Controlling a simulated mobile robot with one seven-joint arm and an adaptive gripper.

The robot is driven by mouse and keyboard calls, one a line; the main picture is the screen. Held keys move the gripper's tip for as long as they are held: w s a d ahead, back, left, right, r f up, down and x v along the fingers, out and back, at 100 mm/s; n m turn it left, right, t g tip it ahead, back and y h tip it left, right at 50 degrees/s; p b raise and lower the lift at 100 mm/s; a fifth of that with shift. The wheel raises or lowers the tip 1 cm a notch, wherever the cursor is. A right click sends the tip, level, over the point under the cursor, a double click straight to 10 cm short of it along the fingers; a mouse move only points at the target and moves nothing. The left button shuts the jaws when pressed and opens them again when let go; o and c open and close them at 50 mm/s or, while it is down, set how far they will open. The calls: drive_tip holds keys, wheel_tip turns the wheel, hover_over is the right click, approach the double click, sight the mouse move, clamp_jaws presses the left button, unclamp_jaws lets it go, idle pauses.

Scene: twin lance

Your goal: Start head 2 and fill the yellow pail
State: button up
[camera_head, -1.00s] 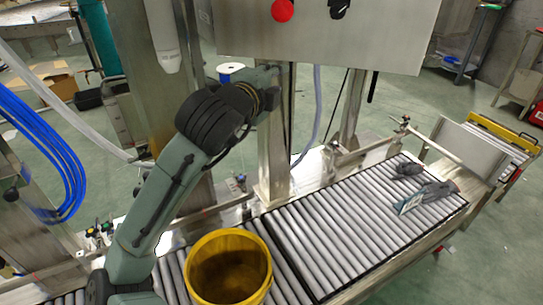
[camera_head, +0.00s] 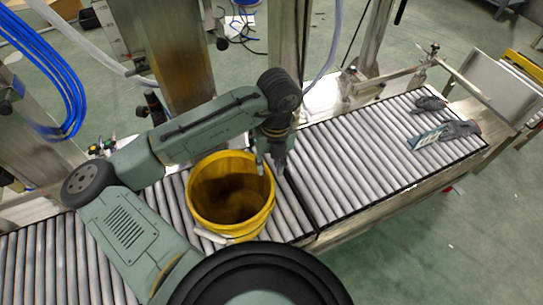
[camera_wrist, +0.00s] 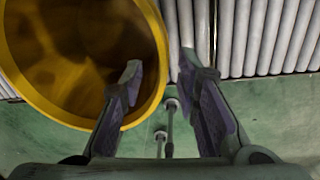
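The yellow pail (camera_head: 203,217) stands upright on the roller conveyor in the head view. Its open top shows a brown, shadowed inside, and I cannot tell how much it holds. It also shows at upper left in the wrist view (camera_wrist: 60,104). My gripper (camera_head: 270,168) points down at the pail's right rim. In the wrist view my gripper (camera_wrist: 159,70) has its fingers apart, the left one over the pail's mouth and the right one outside, with the rim between them. I see no contact. Head 2 and its start control cannot be made out in the current views.
The roller conveyor (camera_head: 350,155) runs to the right, mostly clear. Dark gloves (camera_head: 460,130) and a greenish card (camera_head: 426,138) lie near its right end. Steel posts (camera_head: 289,60) stand behind the pail. Blue hoses (camera_head: 62,85) hang at left.

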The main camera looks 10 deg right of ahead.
sight(268, 181)
drive_tip(key=f, duration=0.8)
drive_tip(key=shift+a, duration=0.25)
drive_tip(key=shift+c, duration=0.5)
clamp_jaws()
